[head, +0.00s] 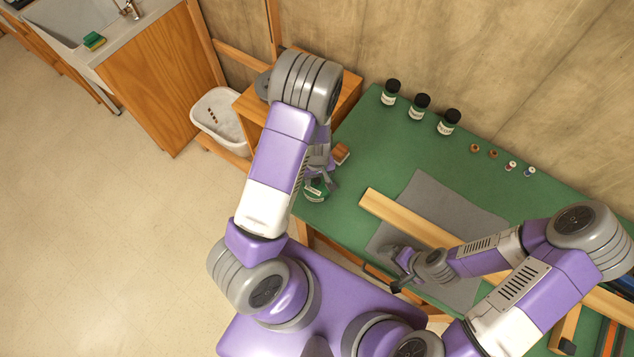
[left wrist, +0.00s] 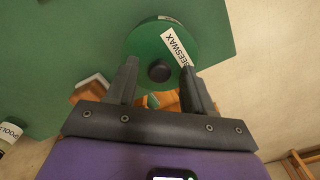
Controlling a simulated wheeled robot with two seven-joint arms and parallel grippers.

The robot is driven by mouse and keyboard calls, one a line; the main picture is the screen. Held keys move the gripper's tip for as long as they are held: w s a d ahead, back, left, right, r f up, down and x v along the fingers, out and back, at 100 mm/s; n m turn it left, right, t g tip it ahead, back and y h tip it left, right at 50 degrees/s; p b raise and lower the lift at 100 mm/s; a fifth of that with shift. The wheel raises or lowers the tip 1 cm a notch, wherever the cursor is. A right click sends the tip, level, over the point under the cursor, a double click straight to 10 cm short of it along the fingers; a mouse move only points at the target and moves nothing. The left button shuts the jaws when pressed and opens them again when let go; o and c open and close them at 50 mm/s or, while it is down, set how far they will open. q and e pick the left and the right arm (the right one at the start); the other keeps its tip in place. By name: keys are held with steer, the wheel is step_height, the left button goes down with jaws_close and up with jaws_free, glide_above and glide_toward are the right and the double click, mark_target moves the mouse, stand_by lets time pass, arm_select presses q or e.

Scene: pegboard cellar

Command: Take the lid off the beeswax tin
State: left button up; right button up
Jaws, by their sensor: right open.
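The beeswax tin (head: 316,194) is round and green, near the left end of the green tabletop (head: 372,130). In the left wrist view its top (left wrist: 146,40) shows a white label reading BEESWAX and a black central knob (left wrist: 159,71). The lid's edge is not clear to me. My left gripper (left wrist: 160,68) is open, its fingers on either side of the knob with gaps showing; I cannot tell its height above the lid. In the head view my left gripper (head: 322,178) partly hides the tin. My right gripper (head: 393,272) is open and empty near the table's front edge.
A long wooden strip (head: 405,218) crosses a grey mat (head: 425,190) to the right. Dark labelled jars (head: 420,106) and several small spools (head: 492,154) stand along the back. A white bin (head: 217,118) is at left.

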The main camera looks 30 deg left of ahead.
arm_select(q)
jaws_close()
steer(key=shift+r, duration=0.1)
